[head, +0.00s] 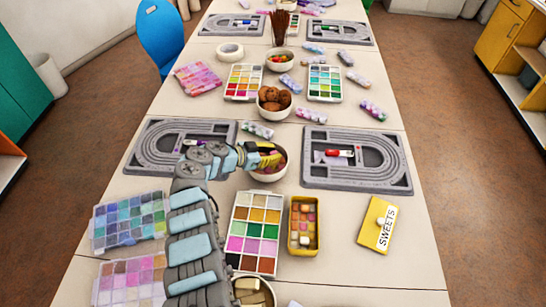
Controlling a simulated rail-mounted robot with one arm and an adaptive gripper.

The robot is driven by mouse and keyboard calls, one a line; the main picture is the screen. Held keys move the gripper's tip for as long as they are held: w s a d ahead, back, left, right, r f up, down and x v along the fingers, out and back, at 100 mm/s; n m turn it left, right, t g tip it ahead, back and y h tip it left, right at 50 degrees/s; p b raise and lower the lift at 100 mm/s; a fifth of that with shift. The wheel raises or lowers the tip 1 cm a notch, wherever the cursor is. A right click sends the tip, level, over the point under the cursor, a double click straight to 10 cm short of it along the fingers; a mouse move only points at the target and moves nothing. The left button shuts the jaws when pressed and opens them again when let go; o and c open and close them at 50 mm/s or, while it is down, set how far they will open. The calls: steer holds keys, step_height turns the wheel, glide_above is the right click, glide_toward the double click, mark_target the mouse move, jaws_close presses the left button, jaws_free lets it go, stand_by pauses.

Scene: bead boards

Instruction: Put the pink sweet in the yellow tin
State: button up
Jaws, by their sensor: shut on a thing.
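The open yellow tin (293,241) stands right of the large paint palette, with several small pink, orange and pale sweets in it. Its yellow lid (371,236), marked SWEETS, lies flat to its right. My gripper (270,158) is at a small white bowl (266,179) beyond the tin. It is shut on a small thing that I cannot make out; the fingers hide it. Reddish-pink contents show in the bowl beside the fingers. I cannot tell which piece is the pink sweet.
Grey bead boards (312,182) lie on both sides of the bowl. A bowl of brown balls (273,101) stands farther back. Another bowl (268,294) is at the near edge. Table around the lid is clear.

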steer(key=shift+f+b, duration=0.45)
steer(key=shift+f, duration=0.2)
steer(key=shift+f, duration=0.15)
steer(key=o, duration=0.7)
steer(key=shift+a, duration=0.1)
steer(key=shift+p+v, duration=0.85)
steer(key=shift+v, duration=1.05)
steer(key=v, duration=0.4)
steer(key=p+v, duration=0.1)
steer(key=v, duration=0.8)
steer(key=shift+d+r+p, duration=0.2)
steer(key=shift+r+p, duration=0.05)
steer(key=shift+p, duration=0.05)
steer(key=shift+s+a+r, duration=0.1)
steer(key=shift+s+a, duration=0.05)
steer(key=shift+a, duration=0.1)
steer(key=shift+c, duration=0.6)
